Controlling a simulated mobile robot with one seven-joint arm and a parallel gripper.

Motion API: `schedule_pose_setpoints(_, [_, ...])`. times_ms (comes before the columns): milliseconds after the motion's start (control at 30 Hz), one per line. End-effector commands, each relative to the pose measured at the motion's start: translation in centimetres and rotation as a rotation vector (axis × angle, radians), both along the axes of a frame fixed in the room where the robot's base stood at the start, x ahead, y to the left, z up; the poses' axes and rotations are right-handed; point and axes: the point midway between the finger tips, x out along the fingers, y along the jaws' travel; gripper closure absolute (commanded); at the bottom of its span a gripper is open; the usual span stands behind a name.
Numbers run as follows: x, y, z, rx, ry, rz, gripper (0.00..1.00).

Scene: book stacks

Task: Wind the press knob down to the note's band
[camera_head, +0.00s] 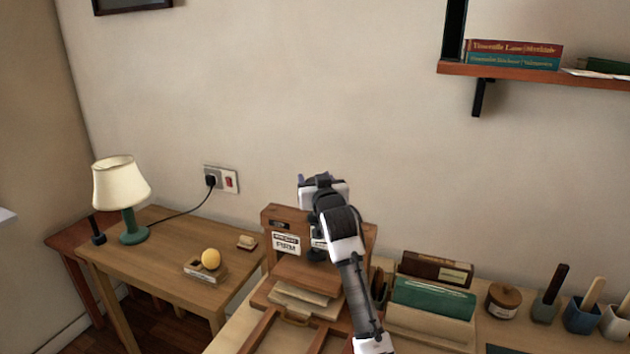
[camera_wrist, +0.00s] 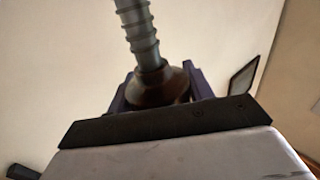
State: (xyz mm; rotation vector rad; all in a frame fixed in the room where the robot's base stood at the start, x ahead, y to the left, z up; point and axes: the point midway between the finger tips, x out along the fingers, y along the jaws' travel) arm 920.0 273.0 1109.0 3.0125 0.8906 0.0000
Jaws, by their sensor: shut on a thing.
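The wooden book press (camera_head: 271,222) stands on the bench. A white note (camera_head: 286,243) on its upper beam seems to read "FIRM". A small dark label (camera_head: 280,225) sits above the note; its markings are too small to read. My gripper (camera_head: 322,181) is above the press, and my arm hides much of the beam's middle and right. In the wrist view, my gripper (camera_wrist: 165,92) is shut on the brown rounded press knob (camera_wrist: 160,86), with a purple finger on each side. The grey threaded screw (camera_wrist: 137,28) runs from the knob toward the top of the picture.
Green and brown books (camera_head: 433,297), a lidded jar (camera_head: 503,300) and tool pots (camera_head: 581,317) stand right of the press. A shelf (camera_head: 530,77) hangs upper right.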

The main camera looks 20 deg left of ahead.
Motion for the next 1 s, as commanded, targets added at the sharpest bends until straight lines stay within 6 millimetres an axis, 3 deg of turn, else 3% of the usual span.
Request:
schedule_pose_setpoints(367, [0.0, 0.0, -0.1, 0.002, 0.000, -0.235, 0.71])
schedule_pose_setpoints(1000, [0.2, -1.1, 0.0, 0.005, -0.005, -0.796, 0.71])
